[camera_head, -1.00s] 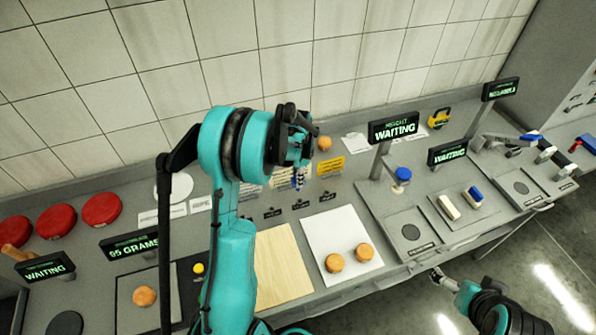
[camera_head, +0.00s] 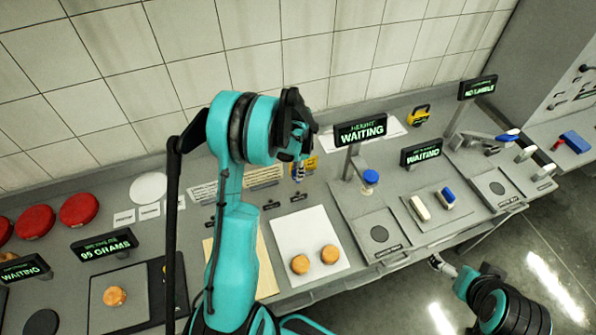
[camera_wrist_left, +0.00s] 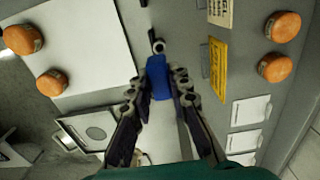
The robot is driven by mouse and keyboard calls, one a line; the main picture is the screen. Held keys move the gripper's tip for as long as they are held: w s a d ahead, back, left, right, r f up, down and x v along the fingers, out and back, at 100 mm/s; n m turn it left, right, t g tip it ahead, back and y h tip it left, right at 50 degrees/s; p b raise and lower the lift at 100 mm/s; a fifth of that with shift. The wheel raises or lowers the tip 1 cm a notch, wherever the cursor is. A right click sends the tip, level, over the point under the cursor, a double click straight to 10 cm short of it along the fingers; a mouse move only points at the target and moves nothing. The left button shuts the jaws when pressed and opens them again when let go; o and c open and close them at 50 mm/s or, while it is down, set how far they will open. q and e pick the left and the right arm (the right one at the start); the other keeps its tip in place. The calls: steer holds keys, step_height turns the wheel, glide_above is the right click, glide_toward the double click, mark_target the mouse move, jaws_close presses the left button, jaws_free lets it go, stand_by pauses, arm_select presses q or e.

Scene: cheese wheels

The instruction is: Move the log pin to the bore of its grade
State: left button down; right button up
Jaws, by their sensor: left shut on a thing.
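My left gripper (camera_head: 298,170) is shut on a blue pin (camera_wrist_left: 160,72), which I take to be the log pin. In the left wrist view the pin sits between the two dark fingers (camera_wrist_left: 160,92), with a small dark and pale ring shape just beyond its end. Whether that ring belongs to the pin or the counter, I cannot tell. In the head view the gripper is above the counter near small dark grade labels (camera_head: 298,198). The bores are not clear in either view. My right gripper (camera_head: 440,265) is at the counter's front edge, too small to read.
Two orange cheeses (camera_head: 300,264) lie on a white sheet (camera_head: 290,225). A yellow card (camera_head: 312,163) stands behind my left gripper. Display signs (camera_head: 360,132) on posts rise to the right. Red wheels (camera_head: 78,209) lie far left. More orange cheeses (camera_wrist_left: 282,27) show in the wrist view.

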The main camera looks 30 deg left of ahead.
arm_select(q)
steer(key=shift+f+b, duration=2.6)
steer(key=shift+f, duration=0.3)
steer(key=shift+b, duration=0.7)
steer(key=shift+f+b, duration=1.95)
steer(key=shift+f, duration=0.1)
steer(key=c, duration=1.3)
jaws_free()
steer(key=shift+c, duration=0.2)
step_height(320, 180, up, 12)
steer(key=shift+r, duration=0.1)
steer(key=shift+s, duration=0.1)
